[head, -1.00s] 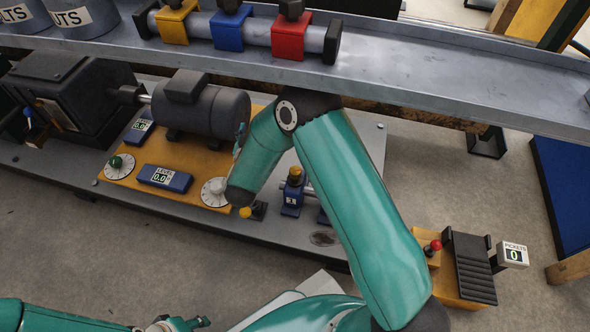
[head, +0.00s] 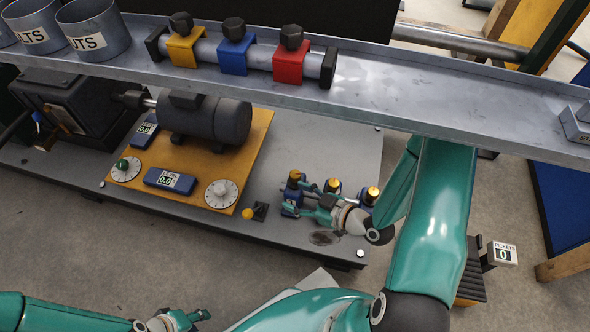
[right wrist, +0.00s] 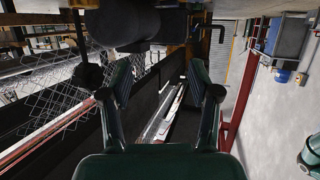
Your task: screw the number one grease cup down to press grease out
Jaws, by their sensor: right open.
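The number one grease cup (head: 295,175) is the leftmost of three brass-topped cups on blue blocks on the grey bench plate. Its block is partly hidden behind my right gripper. The middle cup (head: 333,186) and the right cup (head: 372,194) stand beside it. My right gripper (head: 299,198) reaches in from the right, with its fingers overlapping the number one cup's block in the head view; I cannot tell if they touch it. In the right wrist view its fingers (right wrist: 160,95) are apart with nothing gripped. My left gripper (head: 203,316) is low at the bottom edge, away from the cups.
A yellow plate (head: 250,150) with a motor (head: 205,120), dials and a level display (head: 168,180) is left of the cups. A pickets counter (head: 504,254) stands at right. Wire mesh (right wrist: 60,95) shows in the wrist view.

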